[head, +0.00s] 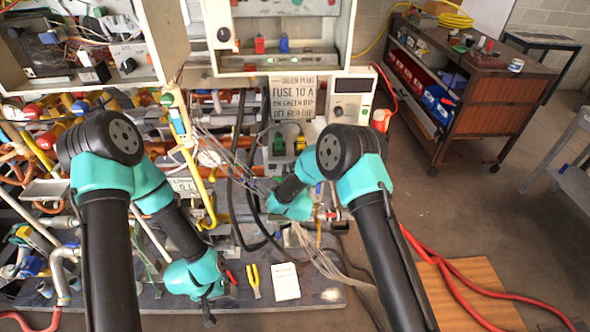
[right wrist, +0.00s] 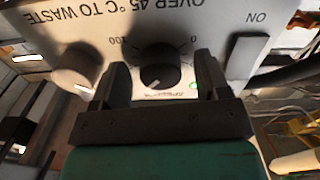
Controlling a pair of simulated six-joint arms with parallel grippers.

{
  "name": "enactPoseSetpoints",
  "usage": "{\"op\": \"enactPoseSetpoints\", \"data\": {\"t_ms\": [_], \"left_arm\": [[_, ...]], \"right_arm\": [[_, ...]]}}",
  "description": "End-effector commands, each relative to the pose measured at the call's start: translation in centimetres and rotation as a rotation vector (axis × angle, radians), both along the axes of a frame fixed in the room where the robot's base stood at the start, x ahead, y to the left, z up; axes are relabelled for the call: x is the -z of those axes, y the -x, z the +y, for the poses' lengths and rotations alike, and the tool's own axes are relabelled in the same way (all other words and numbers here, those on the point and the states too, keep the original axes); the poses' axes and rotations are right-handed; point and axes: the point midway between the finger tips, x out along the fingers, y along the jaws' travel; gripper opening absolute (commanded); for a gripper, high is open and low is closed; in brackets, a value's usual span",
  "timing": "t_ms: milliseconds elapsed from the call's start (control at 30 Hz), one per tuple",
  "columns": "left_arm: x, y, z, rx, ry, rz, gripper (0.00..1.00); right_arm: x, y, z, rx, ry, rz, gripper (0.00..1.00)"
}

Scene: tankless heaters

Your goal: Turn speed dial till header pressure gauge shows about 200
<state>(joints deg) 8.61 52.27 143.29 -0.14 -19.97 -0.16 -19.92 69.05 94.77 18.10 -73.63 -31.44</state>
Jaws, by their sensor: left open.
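The speed dial (right wrist: 160,66) is a round black knob with a pale pointer mark on a white panel in the right wrist view. "0" and "100" are printed near it, upside down. My right gripper (right wrist: 161,80) is open, with one finger on each side of the dial and gaps showing. Whether the fingertips reach the panel is unclear. In the head view its jaws are hidden behind my teal wrist. My left gripper (head: 208,318) is open and points down near the grey bench's front edge. I cannot pick out a header pressure gauge or a reading.
In the head view, yellow-handled pliers (head: 252,280) and a white card (head: 285,281) lie on the bench. Pipes and hanging cables crowd the middle.

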Motion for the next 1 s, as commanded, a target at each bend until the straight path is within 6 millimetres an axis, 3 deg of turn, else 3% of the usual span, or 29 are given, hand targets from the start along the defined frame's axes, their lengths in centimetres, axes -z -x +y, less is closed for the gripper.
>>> {"op": "enactPoseSetpoints", "data": {"t_ms": [67, 500, 1000], "left_arm": [[0.0, 0.0, 0.0, 0.0, 0.0, 0.0, 0.69], [0.0, 0.0, 0.0, 0.0, 0.0, 0.0, 0.69], [0.0, 0.0, 0.0, 0.0, 0.0, 0.0, 0.69]], "right_arm": [[0.0, 0.01, 0.01, 0.0, 0.0, 0.0, 0.61], [0.0, 0.03, 0.01, 0.0, 0.0, 0.0, 0.2], [0.0, 0.04, 0.04, 0.0, -0.118, 0.006, 0.2]]}}
